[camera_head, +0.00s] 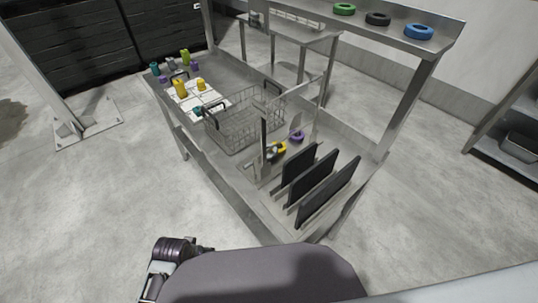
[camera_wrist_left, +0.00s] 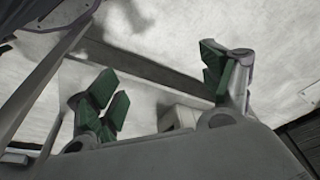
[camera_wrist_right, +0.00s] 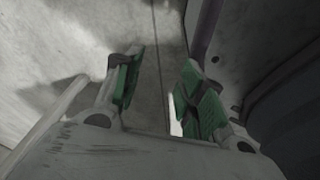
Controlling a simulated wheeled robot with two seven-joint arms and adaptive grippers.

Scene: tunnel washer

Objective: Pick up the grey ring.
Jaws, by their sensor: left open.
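A dark grey, nearly black ring (camera_head: 377,18) lies flat on the raised metal shelf at the back right, between a green ring (camera_head: 344,8) and a blue ring (camera_head: 419,31). No clearly lighter grey ring shows. My left gripper (camera_wrist_left: 163,95) is open, its green-padded fingers wide apart with nothing between them. My right gripper (camera_wrist_right: 160,88) is also open and empty, over what looks like bare floor. Neither gripper's fingers show clearly in the head view; both are away from the ring.
A wire basket (camera_head: 232,128) stands mid-table, with several bottles at the table's far left end. Dark upright panels (camera_head: 328,190) stand in a rack at the near end, beside a yellow ring (camera_head: 279,148) and a purple ring (camera_head: 297,137). Metal posts hold the shelf.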

